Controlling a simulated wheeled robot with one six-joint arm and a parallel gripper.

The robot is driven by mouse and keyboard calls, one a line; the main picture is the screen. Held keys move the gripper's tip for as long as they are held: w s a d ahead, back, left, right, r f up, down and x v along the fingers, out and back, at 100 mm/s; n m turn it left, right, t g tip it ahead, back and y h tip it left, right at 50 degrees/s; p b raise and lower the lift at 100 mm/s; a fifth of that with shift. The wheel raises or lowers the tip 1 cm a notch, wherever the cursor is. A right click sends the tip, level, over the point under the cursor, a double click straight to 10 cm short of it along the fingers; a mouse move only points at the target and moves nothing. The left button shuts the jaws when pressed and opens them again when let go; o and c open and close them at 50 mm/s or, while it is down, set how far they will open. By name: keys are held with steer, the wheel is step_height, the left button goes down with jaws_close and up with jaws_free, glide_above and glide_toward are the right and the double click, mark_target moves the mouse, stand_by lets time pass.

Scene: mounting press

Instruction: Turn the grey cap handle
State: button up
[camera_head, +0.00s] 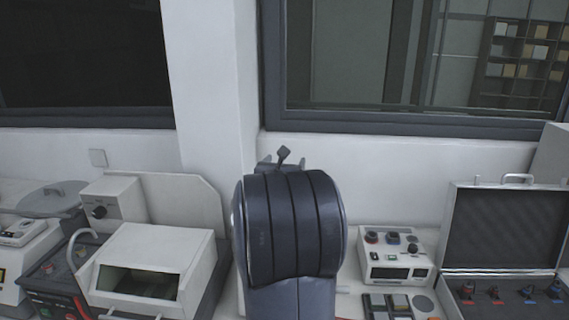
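A small dark grey lever-like piece (284,154) shows just above the large dark ribbed part of my own arm in the middle of the head view.
Left on the bench stand a white box machine with a dark window (140,283) and a dark control unit (62,277). Right are a small white control box (395,256) and an open black case (503,226). A white pillar (214,80) stands behind.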

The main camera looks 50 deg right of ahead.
steer(key=c, duration=0.6)
steer(key=shift+f+b, duration=0.1)
steer(key=shift+b, duration=0.25)
steer(key=shift+f+t+b, duration=0.15)
steer(key=shift+t+b, duration=0.15)
steer(key=shift+b, duration=0.75)
steer(key=n+t+y+b, duration=0.1)
steer(key=b, duration=0.3)
steer(key=shift+w+a+r+n+t, duration=0.1)
steer(key=shift+r+n+t, duration=0.15)
steer(key=shift+n+t, duration=0.05)
steer(key=o, duration=1)
steer(key=shift+c, duration=0.2)
steer(key=shift+a, duration=0.1)
